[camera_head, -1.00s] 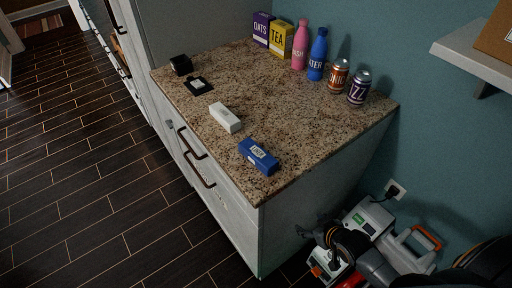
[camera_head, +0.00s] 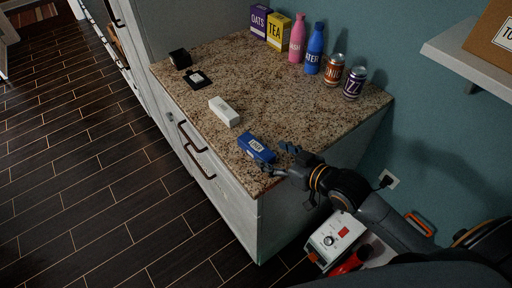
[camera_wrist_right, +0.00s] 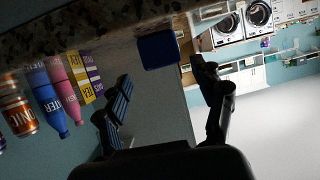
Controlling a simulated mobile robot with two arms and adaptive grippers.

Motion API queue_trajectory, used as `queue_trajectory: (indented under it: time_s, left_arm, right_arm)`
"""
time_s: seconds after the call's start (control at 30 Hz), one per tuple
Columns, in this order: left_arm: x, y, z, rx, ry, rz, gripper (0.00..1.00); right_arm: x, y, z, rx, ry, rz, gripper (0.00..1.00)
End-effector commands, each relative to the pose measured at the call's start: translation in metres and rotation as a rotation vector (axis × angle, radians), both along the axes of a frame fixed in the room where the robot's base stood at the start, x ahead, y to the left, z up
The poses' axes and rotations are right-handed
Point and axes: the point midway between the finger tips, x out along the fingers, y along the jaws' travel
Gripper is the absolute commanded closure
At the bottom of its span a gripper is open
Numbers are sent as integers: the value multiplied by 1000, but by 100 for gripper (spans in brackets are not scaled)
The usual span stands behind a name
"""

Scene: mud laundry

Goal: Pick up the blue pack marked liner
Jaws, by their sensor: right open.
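The blue pack (camera_head: 256,148) with a white label lies on the speckled countertop near its front right corner. My right gripper (camera_head: 282,161) is beside the pack's right end, at about counter height, with its fingers apart. In the right wrist view the pack's blue end (camera_wrist_right: 158,50) shows ahead, between and beyond the two open fingers (camera_wrist_right: 160,92). The gripper holds nothing, and a small gap seems to separate it from the pack. My left gripper is not in view.
The counter (camera_head: 225,75) also holds a white box (camera_head: 224,111), a black item (camera_head: 198,79), a black block (camera_head: 180,58), a purple oats box (camera_head: 259,21), a yellow tea box (camera_head: 279,32), two bottles (camera_head: 314,48) and two cans (camera_head: 354,83). A shelf (camera_head: 465,62) juts out right.

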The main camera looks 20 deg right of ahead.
Motion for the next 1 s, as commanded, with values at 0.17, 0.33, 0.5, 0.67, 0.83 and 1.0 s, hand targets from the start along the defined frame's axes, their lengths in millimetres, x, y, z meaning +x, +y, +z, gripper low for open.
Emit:
queue_trajectory:
  time_s: [0.17, 0.33, 0.5, 0.67, 0.83, 1.0]
  left_arm:
    - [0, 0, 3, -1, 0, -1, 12]
    - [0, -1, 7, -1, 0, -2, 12]
    - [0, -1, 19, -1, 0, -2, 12]
    - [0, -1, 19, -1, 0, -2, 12]
    - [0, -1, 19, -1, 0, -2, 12]
    - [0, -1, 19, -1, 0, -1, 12]
  right_arm:
    - [19, 8, -8, 0, -1, -2, 31]
    - [27, 15, -10, 0, 0, -1, 31]
    - [48, 31, -14, 2, 0, -2, 31]
    - [61, 37, -24, -2, 0, -1, 31]
    - [64, 38, -26, -2, 0, 0, 31]
    - [64, 38, -26, -2, 0, 1, 43]
